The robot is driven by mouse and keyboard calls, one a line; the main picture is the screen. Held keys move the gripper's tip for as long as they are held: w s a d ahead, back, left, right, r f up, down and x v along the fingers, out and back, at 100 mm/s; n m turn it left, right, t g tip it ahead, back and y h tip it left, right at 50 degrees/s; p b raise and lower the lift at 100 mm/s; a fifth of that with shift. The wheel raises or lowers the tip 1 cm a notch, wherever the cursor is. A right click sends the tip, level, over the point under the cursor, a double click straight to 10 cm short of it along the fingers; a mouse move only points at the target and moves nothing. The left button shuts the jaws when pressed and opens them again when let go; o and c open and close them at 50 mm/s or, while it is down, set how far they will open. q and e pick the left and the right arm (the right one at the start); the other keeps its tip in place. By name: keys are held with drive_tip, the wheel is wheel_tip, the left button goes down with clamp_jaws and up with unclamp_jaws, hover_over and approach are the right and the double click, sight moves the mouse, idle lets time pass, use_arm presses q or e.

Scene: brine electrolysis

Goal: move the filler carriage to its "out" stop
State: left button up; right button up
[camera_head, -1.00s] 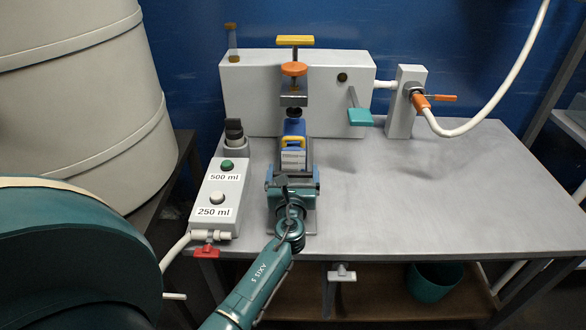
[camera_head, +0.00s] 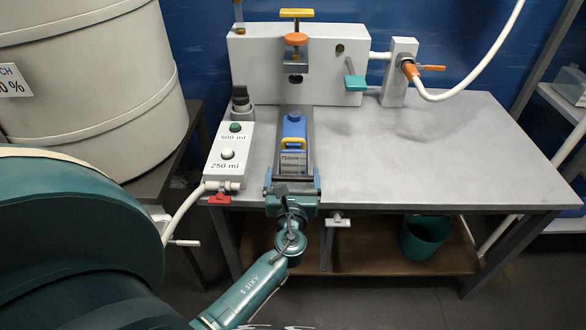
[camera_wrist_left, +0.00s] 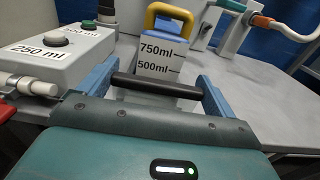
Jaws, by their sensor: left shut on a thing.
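The filler carriage (camera_head: 308,170) is a grey slide at the front end of its track (camera_head: 305,111), near the bench's front edge. My left gripper (camera_head: 292,184) is at the near end of the carriage. In the left wrist view its blue fingers are on either side of a dark crossbar (camera_wrist_left: 155,89), and it is shut on this bar. No "out" mark is readable. My right gripper is not in view.
The white filler body (camera_head: 300,70) with an orange knob (camera_head: 296,39) stands behind the jug. A button box (camera_head: 230,150) with a red tap (camera_head: 219,199) is close on the left. The bench (camera_head: 430,150) is clear on the right. A teal bin (camera_head: 425,236) stands below.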

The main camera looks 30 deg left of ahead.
use_arm(q)
drive_tip(key=shift+s+d+f, duration=0.15)
drive_tip(key=shift+f, duration=0.05)
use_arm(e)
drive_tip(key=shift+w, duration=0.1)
use_arm(q)
drive_tip(key=o, duration=1)
drive_tip(key=shift+o, duration=0.5)
drive_tip(key=shift+s+r, duration=0.1)
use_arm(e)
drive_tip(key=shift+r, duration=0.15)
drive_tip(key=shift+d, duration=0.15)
